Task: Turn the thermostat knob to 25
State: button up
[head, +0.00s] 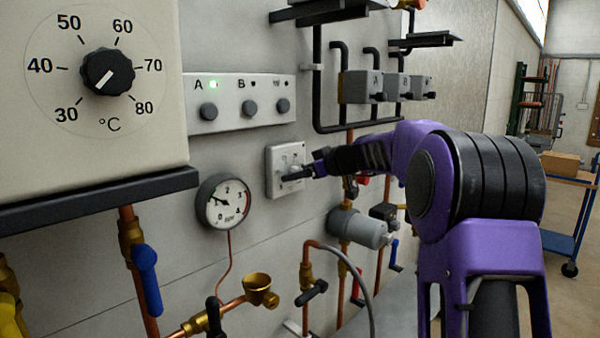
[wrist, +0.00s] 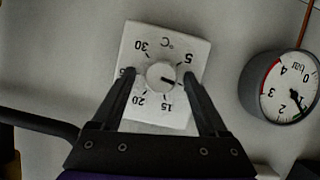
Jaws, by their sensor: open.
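The thermostat is a small white square plate (wrist: 178,35) on the wall with a round white knob (wrist: 161,76) in its middle. In the wrist view its scale appears upside down, with 30, 5, 15 and 20 readable and the left and right figures partly covered by my fingers. The knob's dark mark points right, towards the side between 5 and 15. My gripper (wrist: 159,78) is open, one finger on each side of the knob, with visible gaps. In the head view the plate (head: 272,172) is partly hidden behind my gripper (head: 298,172).
A pressure gauge (head: 223,201) sits on the wall close to the thermostat. A large 30–80 °C dial (head: 108,73), a switch panel (head: 230,112) with a lit green lamp, and a dark ledge (head: 90,200) are at left. Pipes and valves run below.

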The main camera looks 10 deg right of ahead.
grip_shut()
dwell(0.4)
jog(key=shift+w+d+f+m+t+y, duration=0.2)
jog(key=shift+m+t+y, duration=0.85)
jog(key=shift+m, duration=3.85)
jog(key=shift+s+a+f+m+t+y, duration=0.2)
jog(key=shift+m+y, duration=1.55)
jog(key=shift+m, duration=3.15)
jog(key=shift+w+d+f+m+t+y, duration=0.2)
jog(key=shift+m+t+y, duration=0.85)
jog(key=shift+m, duration=3.85)
jog(key=shift+s+f+g+y, duration=0.1)
jog(key=shift+f+g+y, duration=0.05)
jog(key=shift+g+y, duration=0.25)
